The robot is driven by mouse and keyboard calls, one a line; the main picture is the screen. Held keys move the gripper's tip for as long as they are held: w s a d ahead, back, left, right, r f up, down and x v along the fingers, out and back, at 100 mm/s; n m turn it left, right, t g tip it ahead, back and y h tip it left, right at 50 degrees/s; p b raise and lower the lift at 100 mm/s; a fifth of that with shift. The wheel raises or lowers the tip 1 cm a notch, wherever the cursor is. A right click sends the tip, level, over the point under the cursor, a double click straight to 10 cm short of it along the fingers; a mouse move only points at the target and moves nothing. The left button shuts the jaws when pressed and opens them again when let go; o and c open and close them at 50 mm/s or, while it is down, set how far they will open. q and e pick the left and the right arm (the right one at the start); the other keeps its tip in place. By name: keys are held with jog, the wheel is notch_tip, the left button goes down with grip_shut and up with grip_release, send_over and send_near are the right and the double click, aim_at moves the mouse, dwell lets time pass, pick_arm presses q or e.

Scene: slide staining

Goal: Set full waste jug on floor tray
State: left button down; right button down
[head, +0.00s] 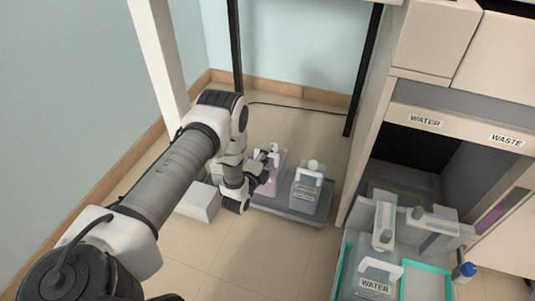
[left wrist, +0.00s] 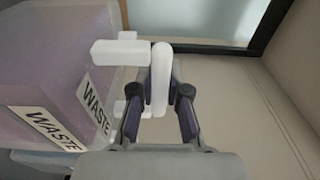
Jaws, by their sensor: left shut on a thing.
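The full waste jug (head: 265,180) is purple with a white handle and stands upright at the left part of the grey floor tray (head: 289,216). It also shows in the left wrist view (left wrist: 50,72), with WASTE labels on two faces. My left gripper (head: 268,168) is shut on the jug's white handle (left wrist: 160,75), with its fingers (left wrist: 160,112) on either side. Whether the jug's base fully rests on the tray is hidden by my arm. My right gripper is not in view.
A second, pale labelled jug (head: 306,191) stands on the tray's right part. A white box (head: 198,203) is on the floor left of the tray. The cabinet (head: 450,95) and a WATER jug (head: 374,277) are at right. A dark post (head: 365,70) and cable are behind.

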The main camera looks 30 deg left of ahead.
aim_at(269, 165)
pick_arm(q)
notch_tip(269, 165, down, 4)
jog(key=shift+w+r+b, duration=0.1)
jog(key=shift+b, duration=1.15)
jog(key=shift+r, duration=0.15)
jog(key=c, duration=1.5)
grip_release()
jog(key=o, duration=0.3)
jog(key=shift+o, duration=0.2)
